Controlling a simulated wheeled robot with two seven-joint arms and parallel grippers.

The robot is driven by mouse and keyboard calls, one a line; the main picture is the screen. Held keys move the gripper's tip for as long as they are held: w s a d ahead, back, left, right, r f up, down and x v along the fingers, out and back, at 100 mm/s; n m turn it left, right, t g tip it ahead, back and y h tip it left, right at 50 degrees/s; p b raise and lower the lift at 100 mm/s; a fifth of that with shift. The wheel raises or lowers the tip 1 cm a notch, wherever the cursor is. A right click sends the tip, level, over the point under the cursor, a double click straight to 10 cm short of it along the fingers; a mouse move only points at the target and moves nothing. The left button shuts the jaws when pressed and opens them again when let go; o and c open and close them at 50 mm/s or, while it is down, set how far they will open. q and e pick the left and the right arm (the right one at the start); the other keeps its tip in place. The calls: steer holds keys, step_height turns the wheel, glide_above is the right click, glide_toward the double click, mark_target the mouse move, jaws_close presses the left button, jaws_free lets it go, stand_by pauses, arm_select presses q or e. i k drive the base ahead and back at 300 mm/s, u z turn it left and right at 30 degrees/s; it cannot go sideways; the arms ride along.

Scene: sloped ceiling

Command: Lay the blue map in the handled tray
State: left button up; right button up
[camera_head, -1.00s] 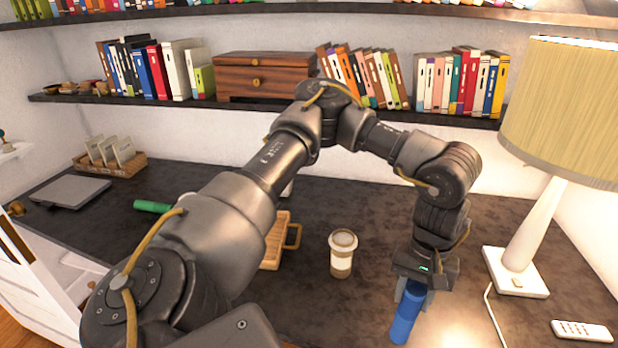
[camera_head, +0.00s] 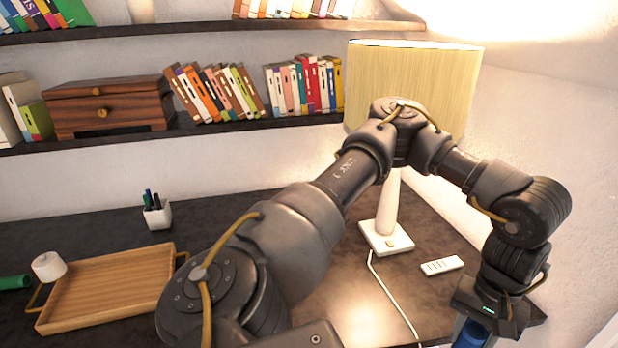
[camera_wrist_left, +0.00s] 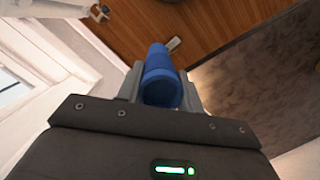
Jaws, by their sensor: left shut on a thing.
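The blue map (camera_head: 471,334) is a rolled blue tube at the bottom right of the head view. My left gripper (camera_wrist_left: 160,92) is shut on it, and the tube (camera_wrist_left: 160,70) points away between the fingers in the left wrist view. In the head view the left gripper (camera_head: 482,326) is partly cut off by the bottom edge. The handled tray (camera_head: 110,290) is wooden and lies on the dark desk at the left, well apart from the map. No map lies in it, and my arm covers part of its right end. My right gripper is not in view.
A white lamp (camera_head: 391,215) with its cord and a white remote (camera_head: 442,265) stand between tray and gripper. A white pen cup (camera_head: 157,215) is behind the tray. A white cylinder (camera_head: 48,266) and a green roll (camera_head: 14,283) are at the tray's left.

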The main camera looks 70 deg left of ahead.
mark_target(109, 312)
steer(key=k, duration=1.3)
steer(key=u, duration=1.5)
